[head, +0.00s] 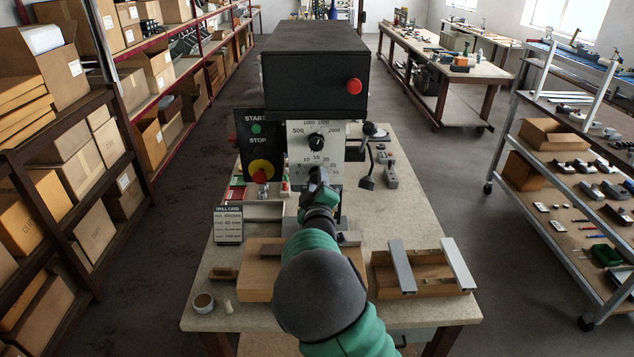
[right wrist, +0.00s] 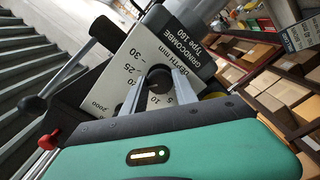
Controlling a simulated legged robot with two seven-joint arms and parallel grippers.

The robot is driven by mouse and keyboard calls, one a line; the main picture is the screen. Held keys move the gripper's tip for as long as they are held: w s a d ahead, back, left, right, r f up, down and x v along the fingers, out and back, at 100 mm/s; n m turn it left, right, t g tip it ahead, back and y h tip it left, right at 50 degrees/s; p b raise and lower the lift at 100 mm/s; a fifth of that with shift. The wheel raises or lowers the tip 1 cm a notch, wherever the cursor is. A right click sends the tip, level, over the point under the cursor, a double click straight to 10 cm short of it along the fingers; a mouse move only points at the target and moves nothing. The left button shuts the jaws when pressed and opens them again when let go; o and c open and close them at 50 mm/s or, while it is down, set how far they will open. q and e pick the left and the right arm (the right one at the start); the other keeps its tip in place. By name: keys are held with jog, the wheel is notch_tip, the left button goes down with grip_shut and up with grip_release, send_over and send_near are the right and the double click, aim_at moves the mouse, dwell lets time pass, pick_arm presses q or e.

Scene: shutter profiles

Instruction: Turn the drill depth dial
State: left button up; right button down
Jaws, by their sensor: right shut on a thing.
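The drill (head: 315,70) stands on the bench with a white front plate carrying two dials. The upper speed dial (head: 316,142) is a black knob inside a scale running from 500 to 2000. The depth dial below it is mostly hidden by my right gripper (head: 317,182) in the head view. In the right wrist view the depth dial (right wrist: 158,78) shows as a dark round knob between the two fingers of my right gripper (right wrist: 157,92), which is shut on it. The depth scale (right wrist: 130,75) with 20, 25 and 30 shows beside it. My left gripper is not in view.
A start/stop panel (head: 258,148) with a red button is left of the plate. A black-knobbed lever (head: 368,130) is close on the right. Wooden blocks (head: 262,275), a tray with metal profiles (head: 425,270) and a drill card (head: 228,224) occupy the bench (head: 205,312).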

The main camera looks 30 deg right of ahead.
jog(key=shift+a+f+n, duration=0.1)
jog(key=shift+f+n, duration=0.05)
jog(key=shift+n, duration=0.35)
jog(key=c, duration=1.4)
grip_release()
jog(key=o, duration=0.4)
jog(key=shift+w, duration=0.15)
jog(key=shift+o, duration=0.2)
jog(key=b+v, duration=0.2)
jog(key=v, duration=1.4)
jog(key=shift+s+b, duration=0.4)
jog(key=shift+a+f, duration=0.1)
